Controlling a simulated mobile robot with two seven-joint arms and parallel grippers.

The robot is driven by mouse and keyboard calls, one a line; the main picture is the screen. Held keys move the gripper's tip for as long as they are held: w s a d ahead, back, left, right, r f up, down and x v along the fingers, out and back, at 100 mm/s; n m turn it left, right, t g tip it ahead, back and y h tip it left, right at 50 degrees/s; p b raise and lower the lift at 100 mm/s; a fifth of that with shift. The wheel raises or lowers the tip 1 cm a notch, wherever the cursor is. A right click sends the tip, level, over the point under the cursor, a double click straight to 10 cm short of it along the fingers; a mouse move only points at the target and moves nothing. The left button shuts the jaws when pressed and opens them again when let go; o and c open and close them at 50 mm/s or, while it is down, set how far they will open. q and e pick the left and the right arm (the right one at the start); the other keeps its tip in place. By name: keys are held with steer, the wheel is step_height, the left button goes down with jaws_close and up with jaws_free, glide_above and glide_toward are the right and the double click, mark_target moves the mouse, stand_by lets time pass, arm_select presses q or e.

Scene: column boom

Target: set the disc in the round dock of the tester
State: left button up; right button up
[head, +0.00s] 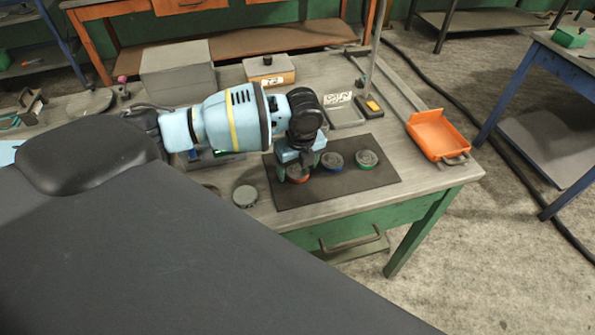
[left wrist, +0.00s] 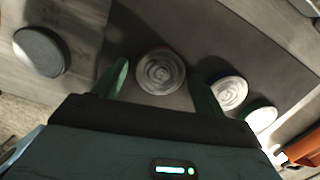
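Three round grey-topped discs stand in a row on a dark mat (head: 345,188): one with an orange-red rim (head: 299,180), one with a blue rim (head: 332,161) and one with a green rim (head: 367,159). My left gripper (head: 299,167) points down over the orange-red one, partly hiding it. In the left wrist view that disc (left wrist: 160,72) lies between the spread green fingers, with gaps beside it. A plain grey round piece (head: 245,196) lies on the table left of the mat. I cannot make out the tester's round dock for certain. My right gripper is out of view.
An orange tray (head: 437,135) stands at the table's right end. A thin upright post (head: 375,45), a shallow grey tray (head: 346,117), a labelled box (head: 269,72) and a larger grey box (head: 178,70) stand behind the mat. The mat's right part is clear.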

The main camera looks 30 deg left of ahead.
mark_target(297, 172)
arm_select(q)
steer(key=c, duration=1.2)
steer(key=shift+r, duration=0.1)
steer(key=shift+w+r, duration=0.1)
steer(key=shift+r, duration=0.4)
steer(key=r, duration=0.1)
steer(key=s+r, duration=0.1)
steer(key=shift+d+r, duration=0.3)
steer(key=s+d+r+p, duration=0.1)
steer(key=s+d, duration=0.7)
steer(key=s, duration=0.4)
steer(key=shift+d+r, duration=0.15)
steer(key=shift+d, duration=0.2)
